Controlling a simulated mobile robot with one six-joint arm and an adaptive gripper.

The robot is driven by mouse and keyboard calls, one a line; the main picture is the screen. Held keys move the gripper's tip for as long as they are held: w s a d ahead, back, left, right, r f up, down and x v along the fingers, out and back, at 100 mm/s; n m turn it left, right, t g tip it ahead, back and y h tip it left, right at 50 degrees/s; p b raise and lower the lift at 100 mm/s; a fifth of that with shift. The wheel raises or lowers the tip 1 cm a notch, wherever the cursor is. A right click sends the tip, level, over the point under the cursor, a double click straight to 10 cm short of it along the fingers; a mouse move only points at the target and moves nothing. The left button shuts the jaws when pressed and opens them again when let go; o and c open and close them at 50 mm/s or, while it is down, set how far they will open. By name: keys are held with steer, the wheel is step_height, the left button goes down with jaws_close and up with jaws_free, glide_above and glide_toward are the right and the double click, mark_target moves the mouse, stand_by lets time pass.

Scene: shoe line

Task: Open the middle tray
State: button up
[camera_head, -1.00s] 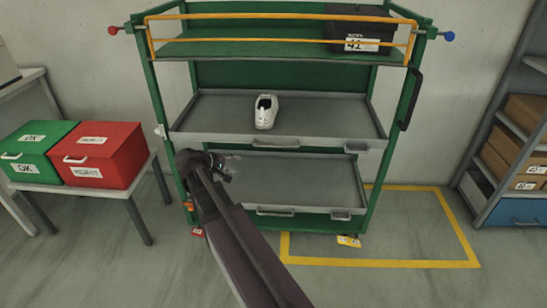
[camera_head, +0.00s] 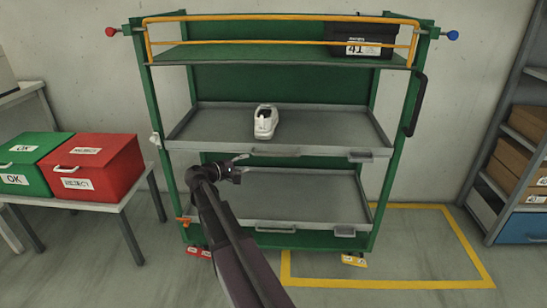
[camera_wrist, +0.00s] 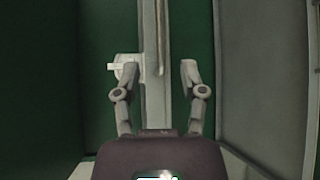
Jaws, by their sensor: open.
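The middle tray (camera_head: 215,128) is a shallow grey tray in a green trolley, between the top shelf and a lower grey tray (camera_head: 300,203). A white shoe (camera_head: 265,121) stands on it. Its front edge has a bar handle (camera_head: 276,151) and a small tab (camera_head: 360,155) at the right. My gripper (camera_head: 243,169) is open and empty, just below and left of that handle. In the wrist view, my gripper's fingers (camera_wrist: 157,78) are spread either side of a pale strip with a thin bar (camera_wrist: 159,35). A white fitting (camera_wrist: 124,70) is by one finger.
A black bin (camera_head: 362,38) sits on the top shelf behind yellow rails (camera_head: 280,17). Green (camera_head: 24,165) and red (camera_head: 95,168) boxes stand on a side table at left. A grey rack (camera_head: 510,150) stands at right.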

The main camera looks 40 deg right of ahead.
mark_target(272, 155)
steer(key=shift+d, duration=0.1)
steer(key=d, duration=0.4)
steer(key=d+f+b, duration=0.1)
steer(key=d, duration=0.4)
steer(key=d+f+b, duration=0.1)
steer(key=d, duration=0.3)
steer(key=shift+d, duration=0.25)
jaws_close()
